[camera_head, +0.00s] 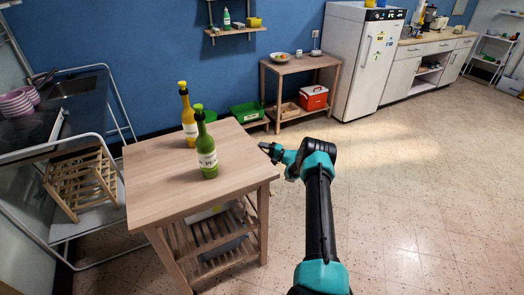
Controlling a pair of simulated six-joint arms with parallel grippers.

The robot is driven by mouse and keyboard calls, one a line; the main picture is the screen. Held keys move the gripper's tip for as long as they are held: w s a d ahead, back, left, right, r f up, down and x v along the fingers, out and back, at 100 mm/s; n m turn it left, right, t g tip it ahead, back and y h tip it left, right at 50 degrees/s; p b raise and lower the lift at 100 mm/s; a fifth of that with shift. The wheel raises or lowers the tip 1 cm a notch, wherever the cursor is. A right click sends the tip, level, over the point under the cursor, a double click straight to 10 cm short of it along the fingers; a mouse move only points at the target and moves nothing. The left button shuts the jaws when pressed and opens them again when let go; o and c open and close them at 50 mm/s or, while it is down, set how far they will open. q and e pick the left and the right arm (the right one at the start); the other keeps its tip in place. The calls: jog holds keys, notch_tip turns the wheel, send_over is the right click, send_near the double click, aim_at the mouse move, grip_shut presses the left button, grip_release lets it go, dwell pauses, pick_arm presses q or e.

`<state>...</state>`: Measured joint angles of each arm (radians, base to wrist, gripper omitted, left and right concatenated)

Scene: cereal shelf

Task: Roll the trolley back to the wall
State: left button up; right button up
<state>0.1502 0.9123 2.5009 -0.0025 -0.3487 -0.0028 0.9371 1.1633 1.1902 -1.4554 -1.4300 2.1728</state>
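The light wooden trolley (155,187) stands left of centre, its flat top at an angle to the wall. On it stand a yellow bottle (188,118) and a green bottle (207,152), both upright. Its slatted lower shelf (215,236) holds boxes, partly hidden by the top. I cannot see any wheels clearly. My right gripper (267,150) is just beyond the trolley's right edge, pointing left. Its dark fingertips are small, and I cannot tell if they are open or touch the trolley. My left gripper is out of view.
A white-framed metal rack (108,98) with a wooden slatted rack (75,186) stands close on the left. By the blue wall are a green crate (246,111), a wooden side table (297,64) with a red cooler (314,97), and a fridge (364,60). Floor on the right is clear.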

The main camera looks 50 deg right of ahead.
grip_shut()
dwell(0.5)
